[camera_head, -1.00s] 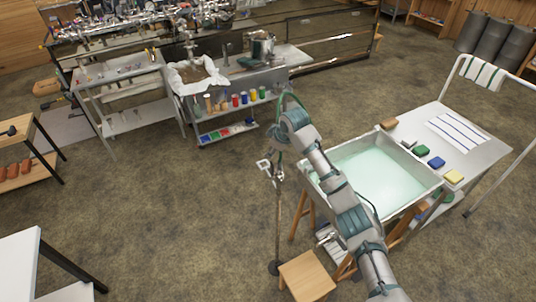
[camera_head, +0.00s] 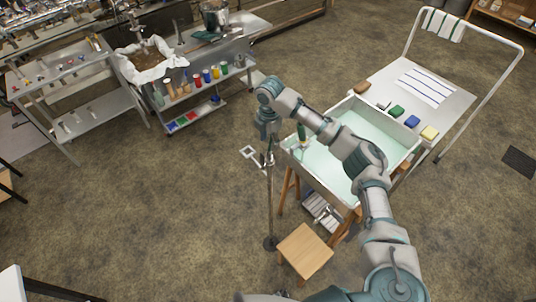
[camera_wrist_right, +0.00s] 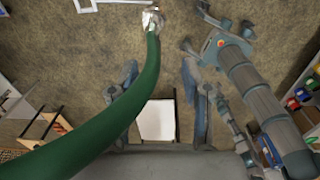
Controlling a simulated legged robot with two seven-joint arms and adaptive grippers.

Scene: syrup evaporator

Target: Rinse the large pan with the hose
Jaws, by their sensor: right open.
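My right gripper (camera_wrist_right: 160,95) is open in the right wrist view, its two dark fingers apart. A green piece (camera_head: 302,132) shows beside my arm at the basin's left edge. The wide basin (camera_head: 412,160) holds pale green liquid; I cannot tell whether it is the large pan.
A wooden stool (camera_head: 305,250) stands in front. A cart with jars (camera_head: 207,76) and a cloth-lined tub (camera_head: 150,68) are at back left. A grey jointed part (camera_wrist_right: 255,90) fills the wrist view's right. Left-centre floor is clear.

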